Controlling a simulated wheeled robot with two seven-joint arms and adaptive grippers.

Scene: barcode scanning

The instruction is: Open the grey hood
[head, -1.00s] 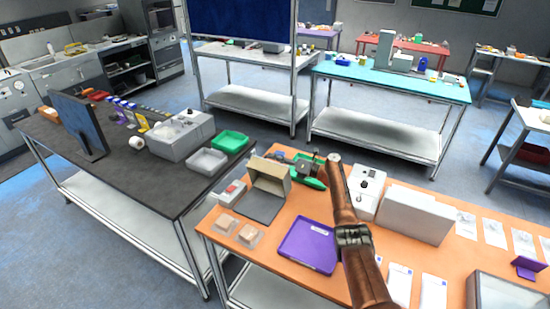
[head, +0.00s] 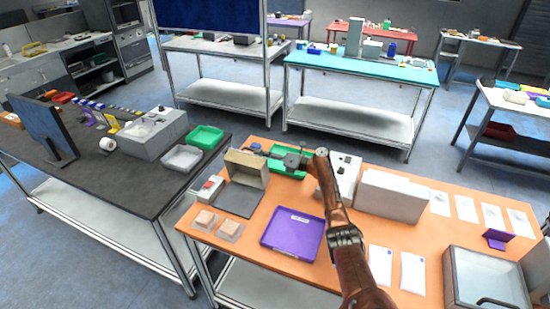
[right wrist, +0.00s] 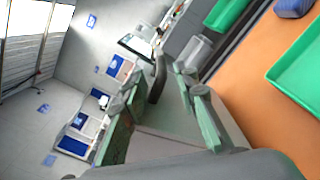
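A grey box with a pale, glassy top and a dark handle on its front, which looks like the grey hood (head: 462,286), stands at the lower right of the orange table in the head view. Its cover looks down. My right arm reaches over the table, and my right gripper (head: 290,159) is well to the left of and behind the box, above a green tray (head: 281,173). In the right wrist view the fingers of my right gripper (right wrist: 172,75) stand apart with nothing visible held. My left gripper is out of view.
A purple tray (head: 292,237), white packets (head: 412,272), a large pale box (head: 393,194) and a purple stand (head: 496,239) lie on the orange table (head: 345,262). A tan flap over a dark base (head: 240,198) is at its left. A black table (head: 110,190) stands further left.

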